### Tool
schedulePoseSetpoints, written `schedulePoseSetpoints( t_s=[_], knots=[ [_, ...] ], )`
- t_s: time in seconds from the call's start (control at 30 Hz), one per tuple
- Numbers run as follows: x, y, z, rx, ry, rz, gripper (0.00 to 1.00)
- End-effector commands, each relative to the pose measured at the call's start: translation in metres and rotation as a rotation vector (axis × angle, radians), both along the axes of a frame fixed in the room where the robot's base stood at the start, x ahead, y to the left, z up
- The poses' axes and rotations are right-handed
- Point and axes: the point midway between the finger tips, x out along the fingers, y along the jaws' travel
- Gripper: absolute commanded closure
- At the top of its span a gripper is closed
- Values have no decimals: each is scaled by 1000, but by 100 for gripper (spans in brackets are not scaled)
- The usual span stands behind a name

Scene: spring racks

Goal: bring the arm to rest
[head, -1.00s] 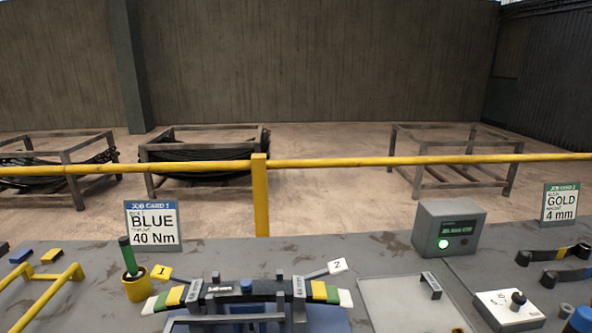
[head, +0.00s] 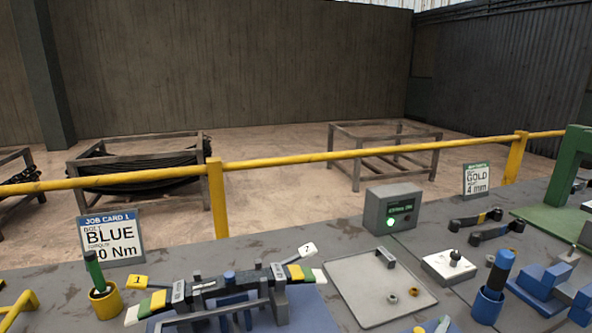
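My arm and gripper are not in view in the head view. The workbench (head: 200,258) fills the lower part of the picture. On it a leaf-spring clamp fixture (head: 230,292) holds a dark bar with yellow, green and white ends, with tags 1 (head: 136,281) and 2 (head: 308,249). A green-handled tool (head: 93,268) stands in a yellow cup (head: 105,303) at left. A blue-handled tool (head: 503,268) stands in a blue cup (head: 486,307) at right.
A grey box with a lit green lamp (head: 391,208) stands behind a flat tray (head: 345,268) with small rings. Job cards read BLUE (head: 112,240) and GOLD (head: 477,180). A green frame (head: 572,165) stands at far right. A yellow rail (head: 290,161) runs behind the bench.

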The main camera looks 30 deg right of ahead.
Motion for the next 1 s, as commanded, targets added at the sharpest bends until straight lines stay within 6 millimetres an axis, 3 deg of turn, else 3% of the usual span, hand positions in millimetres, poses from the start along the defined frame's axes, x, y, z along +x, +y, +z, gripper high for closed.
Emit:
schedulePoseSetpoints(
  t_s=[0.37,0.47,0.57,0.67,0.8,1.0],
  knots=[
    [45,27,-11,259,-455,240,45],
    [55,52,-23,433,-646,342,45],
    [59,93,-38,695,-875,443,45],
    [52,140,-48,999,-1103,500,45],
    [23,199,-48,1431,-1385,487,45],
    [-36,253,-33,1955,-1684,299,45]
  ],
)
